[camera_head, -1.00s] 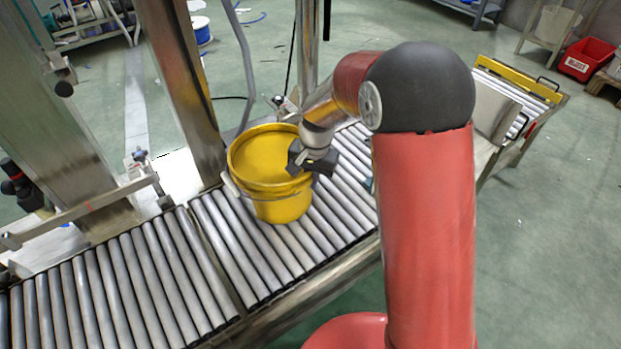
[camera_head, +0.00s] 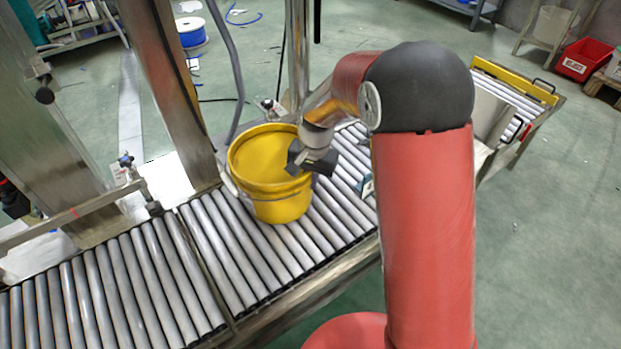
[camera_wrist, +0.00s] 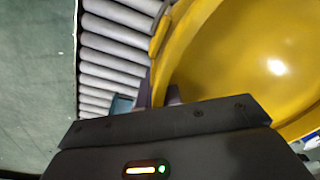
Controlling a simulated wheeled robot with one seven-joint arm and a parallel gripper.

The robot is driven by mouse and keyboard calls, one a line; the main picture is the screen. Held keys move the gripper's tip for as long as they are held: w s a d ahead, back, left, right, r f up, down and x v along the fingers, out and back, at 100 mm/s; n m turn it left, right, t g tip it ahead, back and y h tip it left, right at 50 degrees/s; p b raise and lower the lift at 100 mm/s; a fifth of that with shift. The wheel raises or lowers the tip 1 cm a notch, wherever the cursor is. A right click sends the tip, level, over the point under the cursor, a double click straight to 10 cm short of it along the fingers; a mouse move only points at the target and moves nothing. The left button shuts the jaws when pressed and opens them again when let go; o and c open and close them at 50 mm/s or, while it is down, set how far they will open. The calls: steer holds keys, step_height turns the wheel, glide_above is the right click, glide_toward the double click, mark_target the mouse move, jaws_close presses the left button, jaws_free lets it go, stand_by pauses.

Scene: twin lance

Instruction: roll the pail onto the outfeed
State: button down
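The yellow pail (camera_head: 265,178) stands upright on the metal rollers of the conveyor (camera_head: 150,275), its wire handle hanging at its side. My gripper (camera_head: 308,172) is at the pail's right rim. In the wrist view the pail (camera_wrist: 240,60) fills the upper right, and my gripper (camera_wrist: 158,97) has a finger on each side of the rim, apparently closed on it. The fingertips are partly hidden. A further roller section (camera_head: 510,98) with a yellow end bar (camera_head: 515,78) lies at the right, partly hidden behind my arm.
A steel post (camera_head: 170,90) and frame stand along the conveyor's far side, close to the pail. A red bin (camera_head: 585,60) is far right. The rollers right of the pail look clear.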

steer(key=c, duration=1.5)
jaws_free()
steer(key=shift+r, duration=0.2)
step_height(320, 180, up, 8)
steer(key=shift+s+d, duration=0.2)
steer(key=shift+d, duration=0.15)
steer(key=s+d+r+n+t, duration=0.1)
steer(key=s+d+r+t, duration=0.1)
steer(key=s+d+r, duration=0.4)
steer(key=s+d+r+n+t, duration=0.1)
steer(key=s+d, duration=0.3)
steer(key=s, duration=0.5)
steer(key=s+d+r+n+t+h, duration=0.1)
steer(key=s+d+r, duration=0.3)
steer(key=s, duration=0.5)
steer(key=shift+s+n+t, duration=0.3)
steer(key=shift+n+t, duration=0.2)
steer(key=shift+t, duration=0.1)
